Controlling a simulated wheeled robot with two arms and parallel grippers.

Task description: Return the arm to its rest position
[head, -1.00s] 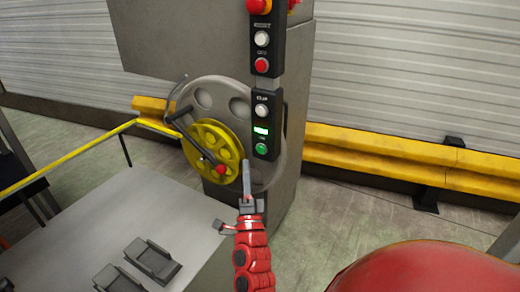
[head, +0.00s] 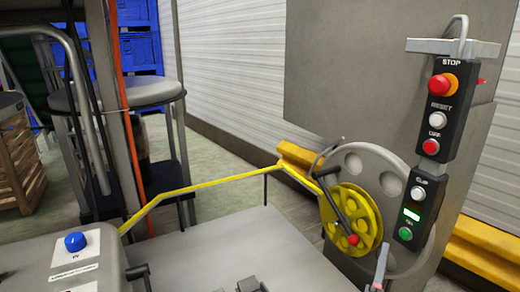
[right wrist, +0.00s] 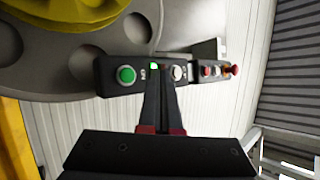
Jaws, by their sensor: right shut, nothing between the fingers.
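My right gripper (head: 382,248) shows at the bottom right of the head view, below and left of the lower button box (head: 413,207) and in front of the grey wheel's edge. Its narrow fingers are shut and hold nothing. In the right wrist view my right gripper (right wrist: 160,75) points at the button boxes, its tips overlapping the lower one near a lit green display. I cannot tell whether they touch it. The green button (right wrist: 126,75) shows left of the fingers. My left gripper is not in view.
The grey handwheel (head: 362,170) with a yellow hub (head: 352,222) and crank stands left of the boxes. A blue knob (head: 75,242) sits on a housing at left. A stool (head: 125,92) stands behind.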

